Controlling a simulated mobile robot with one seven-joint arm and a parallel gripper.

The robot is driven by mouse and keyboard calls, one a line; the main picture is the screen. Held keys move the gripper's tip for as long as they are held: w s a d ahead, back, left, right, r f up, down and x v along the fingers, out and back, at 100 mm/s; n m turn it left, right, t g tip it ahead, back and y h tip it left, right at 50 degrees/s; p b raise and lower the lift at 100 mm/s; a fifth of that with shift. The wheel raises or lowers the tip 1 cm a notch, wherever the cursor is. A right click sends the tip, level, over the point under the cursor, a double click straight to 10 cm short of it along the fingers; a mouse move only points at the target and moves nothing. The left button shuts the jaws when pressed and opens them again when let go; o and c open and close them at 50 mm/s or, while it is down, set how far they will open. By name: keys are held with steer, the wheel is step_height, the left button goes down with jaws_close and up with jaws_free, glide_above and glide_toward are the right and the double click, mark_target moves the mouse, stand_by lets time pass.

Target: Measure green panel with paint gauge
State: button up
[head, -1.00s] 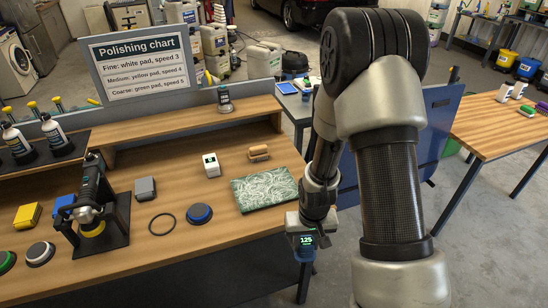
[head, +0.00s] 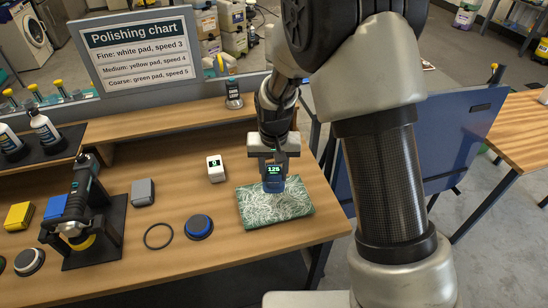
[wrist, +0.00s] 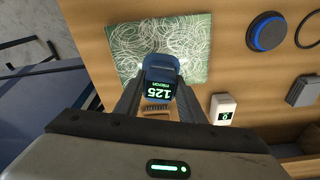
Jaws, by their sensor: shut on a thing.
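The green panel (head: 290,212), covered in pale swirl scratches, lies flat near the bench's right front; it also shows in the wrist view (wrist: 190,30). My gripper (head: 273,164) points down over the panel, shut on the blue paint gauge (head: 273,183). The gauge's dark screen reads 125 in green; it shows between my fingers in the wrist view (wrist: 161,75). The gauge is over the panel's upper middle part. Its lower end is low at the panel, but I cannot tell whether it touches the surface.
A white device (head: 216,169) with a small screen stands left of the panel. A blue pad (head: 199,227), a black ring (head: 159,236), a grey block (head: 143,192) and a polisher on a stand (head: 85,205) are further left.

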mark_target(274, 186)
steer(key=shift+w, duration=0.15)
steer(key=shift+s+f+b, duration=0.2)
steer(key=shift+f+b, duration=0.35)
steer(key=shift+f, duration=0.2)
steer(key=shift+f+b, duration=1.35)
steer(key=shift+f, duration=0.85)
steer(key=shift+f+b, duration=0.5)
steer(key=shift+f, duration=0.05)
steer(key=shift+r+p, duration=2.2)
steer(key=shift+r, duration=1.35)
